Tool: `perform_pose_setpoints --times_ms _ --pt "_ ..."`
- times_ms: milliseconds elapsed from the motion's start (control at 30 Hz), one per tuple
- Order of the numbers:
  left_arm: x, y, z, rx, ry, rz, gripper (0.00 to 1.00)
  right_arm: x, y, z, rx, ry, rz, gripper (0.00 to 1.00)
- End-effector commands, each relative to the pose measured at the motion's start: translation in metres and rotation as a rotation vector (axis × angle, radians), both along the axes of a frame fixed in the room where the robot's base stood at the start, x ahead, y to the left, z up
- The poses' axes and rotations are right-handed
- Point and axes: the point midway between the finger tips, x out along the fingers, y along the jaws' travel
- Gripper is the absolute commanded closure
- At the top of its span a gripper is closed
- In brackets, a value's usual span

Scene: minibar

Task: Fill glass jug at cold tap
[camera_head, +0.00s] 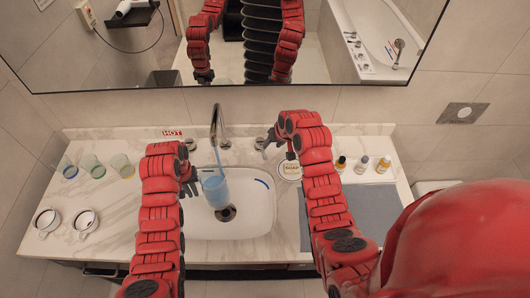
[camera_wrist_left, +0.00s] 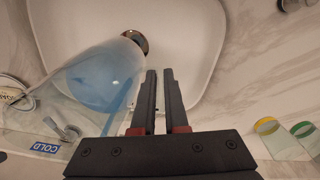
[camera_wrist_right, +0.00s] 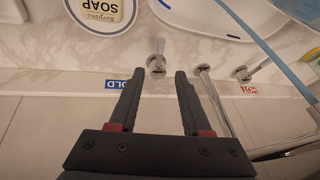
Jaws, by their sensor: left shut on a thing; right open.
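The clear glass jug (camera_head: 215,190), with blue water in it, is held over the sink under the spout (camera_head: 216,122). A blue stream (camera_head: 217,154) runs from the spout into the jug; a blue band (camera_wrist_right: 265,48) also shows in the right wrist view. My left gripper (camera_head: 191,181) is shut at the jug's side. In the left wrist view the jug (camera_wrist_left: 98,75) tilts beside the fingers (camera_wrist_left: 158,72); its handle is mostly hidden. My right gripper (camera_head: 271,140) is open at the cold tap handle (camera_wrist_right: 156,62), which shows between its fingertips (camera_wrist_right: 159,73). Contact is unclear.
The white sink (camera_head: 255,215) lies below. A soap dish (camera_head: 290,170), small bottles (camera_head: 361,164) and a grey mat (camera_head: 375,212) are at right. The hot tap (camera_head: 190,144) is left of the spout.

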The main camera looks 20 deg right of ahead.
Motion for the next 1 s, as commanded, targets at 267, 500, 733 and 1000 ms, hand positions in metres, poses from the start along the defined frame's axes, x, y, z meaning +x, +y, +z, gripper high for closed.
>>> perform_pose_setpoints --times_ms 267,500,733,1000 --pt "0.001 -0.001 0.002 -0.002 -0.004 -0.001 1.00 0.007 0.002 -0.012 0.012 -0.004 -0.001 0.52" --pt "0.001 -0.001 0.002 -0.002 -0.004 -0.001 1.00 0.019 0.006 -0.041 0.011 0.000 -0.001 0.52" --pt "0.001 -0.001 0.002 -0.002 -0.004 -0.001 1.00 0.030 0.008 -0.062 0.011 -0.005 -0.002 0.52" --pt "0.001 -0.001 0.002 -0.002 -0.004 -0.001 1.00 0.039 0.012 -0.084 0.013 -0.003 -0.004 0.52"
